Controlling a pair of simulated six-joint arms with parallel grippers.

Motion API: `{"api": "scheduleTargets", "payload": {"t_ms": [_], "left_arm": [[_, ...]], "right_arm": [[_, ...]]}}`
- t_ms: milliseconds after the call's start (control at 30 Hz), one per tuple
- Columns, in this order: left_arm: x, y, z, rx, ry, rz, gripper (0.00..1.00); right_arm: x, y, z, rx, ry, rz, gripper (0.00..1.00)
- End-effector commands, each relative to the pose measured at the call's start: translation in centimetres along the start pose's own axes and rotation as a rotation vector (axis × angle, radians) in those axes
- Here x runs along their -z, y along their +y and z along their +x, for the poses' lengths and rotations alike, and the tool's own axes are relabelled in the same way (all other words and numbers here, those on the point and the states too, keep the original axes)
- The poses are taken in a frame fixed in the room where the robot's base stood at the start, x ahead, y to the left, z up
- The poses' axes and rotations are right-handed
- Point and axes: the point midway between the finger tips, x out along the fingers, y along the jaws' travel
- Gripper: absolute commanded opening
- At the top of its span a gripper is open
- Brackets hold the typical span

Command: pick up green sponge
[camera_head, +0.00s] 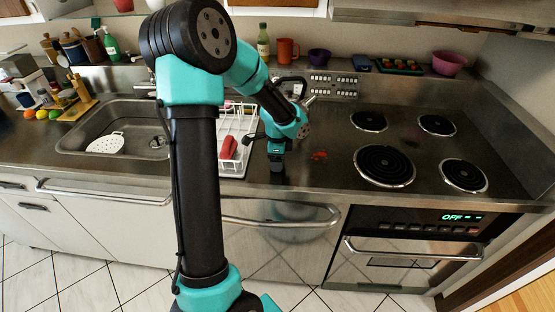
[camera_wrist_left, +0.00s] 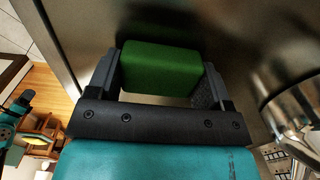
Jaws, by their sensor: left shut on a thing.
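The green sponge (camera_wrist_left: 161,69) shows in the left wrist view as a plain green block between the two dark fingers. My left gripper (camera_wrist_left: 160,80) is shut on it, one finger on each side. In the head view my left gripper (camera_head: 277,163) points down low over the metal counter, just right of the dish rack. The sponge cannot be made out in the head view. I cannot tell whether it touches the counter. My right gripper is not in view.
The white dish rack (camera_head: 236,126) holds a red item (camera_head: 228,148) close left of the gripper. The sink (camera_head: 112,113) with a white strainer (camera_head: 105,143) is further left. The coil hob (camera_head: 384,165) is to the right. A small red patch (camera_head: 320,155) shows on the counter.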

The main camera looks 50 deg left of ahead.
Motion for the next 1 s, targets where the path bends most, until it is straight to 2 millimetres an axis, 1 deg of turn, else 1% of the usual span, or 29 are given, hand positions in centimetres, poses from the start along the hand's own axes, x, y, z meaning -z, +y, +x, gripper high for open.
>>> {"api": "scheduleTargets", "payload": {"t_ms": [167, 400, 667, 1000], "left_arm": [[0.0, -0.1, -1.1, 0.003, 0.002, -0.002, 0.51], [0.1, 0.0, -3.7, 0.003, 0.002, -0.001, 0.51], [0.5, 4.0, -3.9, 0.001, 0.001, 0.003, 0.51], [1.6, 12.0, -4.6, 0.001, 0.000, 0.005, 0.51]], "right_arm": [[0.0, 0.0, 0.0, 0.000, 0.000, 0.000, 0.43], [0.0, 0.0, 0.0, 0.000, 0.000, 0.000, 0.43], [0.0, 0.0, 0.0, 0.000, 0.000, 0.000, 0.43], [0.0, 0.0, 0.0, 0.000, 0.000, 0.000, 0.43]]}}
